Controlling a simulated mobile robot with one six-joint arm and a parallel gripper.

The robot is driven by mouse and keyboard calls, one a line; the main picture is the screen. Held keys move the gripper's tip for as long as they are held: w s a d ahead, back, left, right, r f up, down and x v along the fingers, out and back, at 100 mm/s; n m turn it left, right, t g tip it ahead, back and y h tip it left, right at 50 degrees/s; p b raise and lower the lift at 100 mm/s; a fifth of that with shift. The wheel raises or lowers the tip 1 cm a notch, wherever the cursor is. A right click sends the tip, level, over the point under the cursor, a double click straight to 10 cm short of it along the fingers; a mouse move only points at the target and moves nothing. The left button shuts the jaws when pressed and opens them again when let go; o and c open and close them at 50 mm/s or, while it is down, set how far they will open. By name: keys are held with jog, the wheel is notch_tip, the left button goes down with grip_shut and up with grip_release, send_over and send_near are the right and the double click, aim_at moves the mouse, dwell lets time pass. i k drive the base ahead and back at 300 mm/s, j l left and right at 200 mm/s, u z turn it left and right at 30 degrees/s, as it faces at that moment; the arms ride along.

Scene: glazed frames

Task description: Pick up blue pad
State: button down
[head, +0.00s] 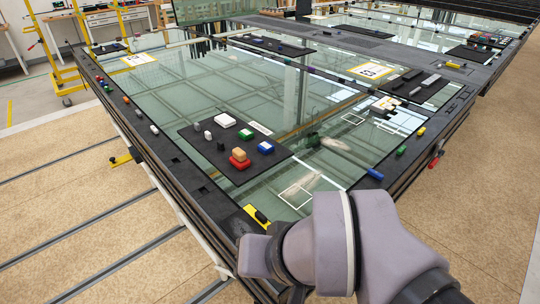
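A small blue pad (265,148) with a pale top lies on the black mat (213,165), near the mat's right corner. A green pad (246,134) with a pale top lies just behind it. A red pad (240,164) with a tan block (238,154) on it lies to its left and nearer. My arm shows large at the bottom right, in front of the glass table. My gripper is not visible, so its state and hold cannot be seen.
A white block (224,120) and several small grey and black pieces share the mat. A blue cylinder (375,174) lies on the table's right edge strip. Other black mats with parts lie farther back. Bare glass (170,100) surrounds the near mat.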

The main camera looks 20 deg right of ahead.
aim_at(266, 147)
jog(key=i+j+z, duration=0.15)
jog(key=j, duration=0.2)
jog(key=i+j+z, duration=0.15)
jog(key=j, duration=0.2)
jog(key=i+j+z, duration=0.1)
jog(key=j, duration=0.3)
jog(key=i+j+z, duration=0.15)
jog(key=j, duration=0.25)
jog(key=i+j+z, duration=0.15)
jog(key=j, duration=0.25)
jog(key=j+z, duration=0.15)
jog(key=j, duration=0.25)
jog(key=i+j+z, duration=0.25)
jog(key=i, duration=0.25)
jog(key=i+j+z, duration=0.1)
jog(key=i+z, duration=0.15)
jog(key=i, duration=0.25)
